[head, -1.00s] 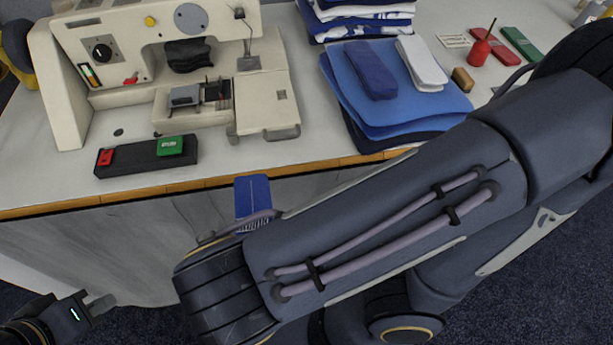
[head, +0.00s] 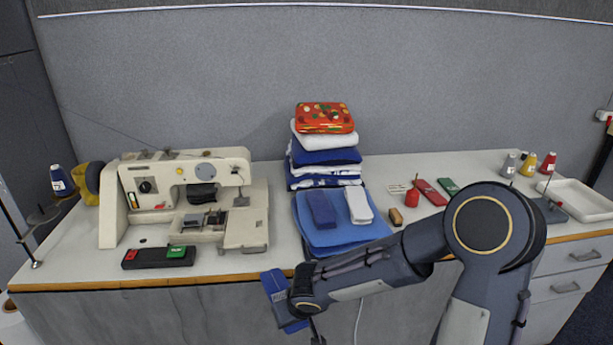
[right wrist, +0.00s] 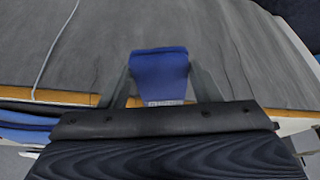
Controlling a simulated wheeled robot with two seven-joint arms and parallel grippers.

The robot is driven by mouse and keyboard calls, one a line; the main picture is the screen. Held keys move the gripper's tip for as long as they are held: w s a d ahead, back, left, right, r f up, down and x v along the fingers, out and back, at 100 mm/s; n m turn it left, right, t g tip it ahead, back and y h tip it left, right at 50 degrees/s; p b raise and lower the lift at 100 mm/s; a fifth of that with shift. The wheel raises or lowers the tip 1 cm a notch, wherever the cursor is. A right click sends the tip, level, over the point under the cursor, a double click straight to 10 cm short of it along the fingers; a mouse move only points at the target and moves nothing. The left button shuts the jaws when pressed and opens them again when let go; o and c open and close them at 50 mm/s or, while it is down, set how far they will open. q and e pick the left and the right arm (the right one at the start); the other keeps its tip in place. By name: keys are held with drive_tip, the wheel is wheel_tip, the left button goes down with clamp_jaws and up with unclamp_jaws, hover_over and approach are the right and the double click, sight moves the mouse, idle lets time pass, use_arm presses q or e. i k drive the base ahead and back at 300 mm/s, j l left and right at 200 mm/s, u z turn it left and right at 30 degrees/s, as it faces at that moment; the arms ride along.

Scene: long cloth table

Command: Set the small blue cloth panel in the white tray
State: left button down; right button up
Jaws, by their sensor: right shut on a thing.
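The small blue cloth panel (head: 273,284) is held by my right gripper (head: 284,302) in front of the table's front edge, below the tabletop. In the right wrist view the panel (right wrist: 160,72) hangs between the two fingers of my right gripper (right wrist: 160,88), which are shut on it. The white tray (head: 574,207) is at the far right end of the table, well away from the panel. It looks empty in its visible part. My left gripper does not show.
A sewing machine (head: 190,172) and its black switch box (head: 143,258) stand at left. A stack of folded cloths (head: 325,157) and blue cloth (head: 345,236) lie mid-table.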

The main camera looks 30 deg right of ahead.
sight(576, 202)
drive_tip(key=k+l+u, duration=0.15)
drive_tip(key=l+u, duration=0.3)
drive_tip(key=k+l+u, duration=0.25)
drive_tip(key=l+u, duration=0.2)
drive_tip(key=k+l+u, duration=0.3)
drive_tip(key=u, duration=0.15)
drive_tip(key=k+l+u, duration=0.3)
drive_tip(key=u, duration=0.15)
drive_tip(key=k+l+u, duration=0.2)
drive_tip(key=k, duration=0.55)
drive_tip(key=k+l+u, duration=0.2)
drive_tip(key=k, duration=0.5)
drive_tip(key=k+l+z, duration=0.15)
drive_tip(key=k+z, duration=0.25)
drive_tip(key=k+l+z, duration=0.25)
drive_tip(key=k+z, duration=0.15)
drive_tip(key=k+l+z, duration=0.65)
drive_tip(key=l+z, duration=0.2)
